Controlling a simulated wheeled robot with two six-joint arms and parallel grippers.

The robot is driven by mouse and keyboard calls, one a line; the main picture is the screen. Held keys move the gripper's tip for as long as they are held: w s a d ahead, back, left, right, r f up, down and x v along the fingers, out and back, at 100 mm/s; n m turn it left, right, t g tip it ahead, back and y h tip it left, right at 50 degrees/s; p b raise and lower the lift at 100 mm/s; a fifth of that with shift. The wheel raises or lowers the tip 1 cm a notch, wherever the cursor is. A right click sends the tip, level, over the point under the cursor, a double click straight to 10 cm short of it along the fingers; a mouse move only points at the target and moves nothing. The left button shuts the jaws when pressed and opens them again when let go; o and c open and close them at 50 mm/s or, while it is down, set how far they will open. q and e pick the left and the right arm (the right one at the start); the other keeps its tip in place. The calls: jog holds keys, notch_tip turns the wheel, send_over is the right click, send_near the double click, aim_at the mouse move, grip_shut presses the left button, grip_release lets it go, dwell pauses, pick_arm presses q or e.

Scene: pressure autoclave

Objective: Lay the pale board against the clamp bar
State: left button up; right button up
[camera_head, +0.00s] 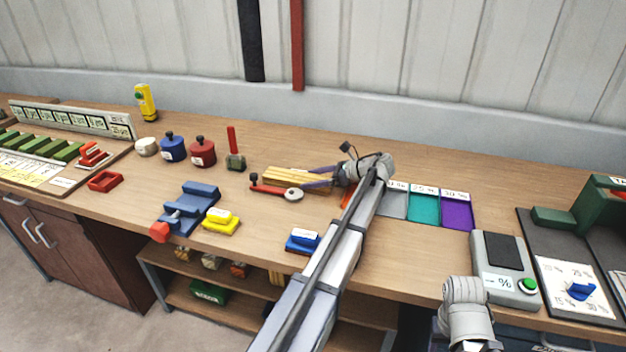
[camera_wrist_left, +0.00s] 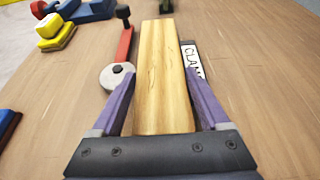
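The pale board (camera_head: 290,178) lies lengthwise on the bench, a long light wooden piece; it also shows in the left wrist view (camera_wrist_left: 163,75). My left gripper (camera_head: 311,176) is over the board's right end, its two purple fingers (camera_wrist_left: 157,74) on either side of it. A gap shows at the left finger; the right finger is very close to the board, and I cannot tell whether it touches. A red bar (camera_head: 268,189) with a black knob and a grey disc (camera_head: 293,194) lies along the board's near side. My right gripper is out of view; only part of that arm shows.
A label starting "CLAM" (camera_wrist_left: 193,60) lies on the board's other side. A blue stepped block (camera_head: 198,201), a yellow block (camera_head: 221,222) and a blue block (camera_head: 303,241) stand nearer the front. Coloured trays (camera_head: 424,208) are to the right. Red and blue pots (camera_head: 203,152) stand behind left.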

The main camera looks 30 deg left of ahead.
pick_arm(q)
jog(key=shift+o, duration=1.2)
jog(key=shift+r, duration=0.1)
jog(key=shift+w+d+r+p, duration=0.1)
jog(key=shift+d+r+p, duration=0.15)
jog(key=shift+p, duration=0.1)
jog(key=p+v, duration=0.4)
jog(key=v, duration=0.6)
jog(key=shift+d+r, duration=0.1)
jog(key=shift+w+d+r, duration=0.1)
jog(key=shift+w+d, duration=0.05)
jog(key=shift+d, duration=0.4)
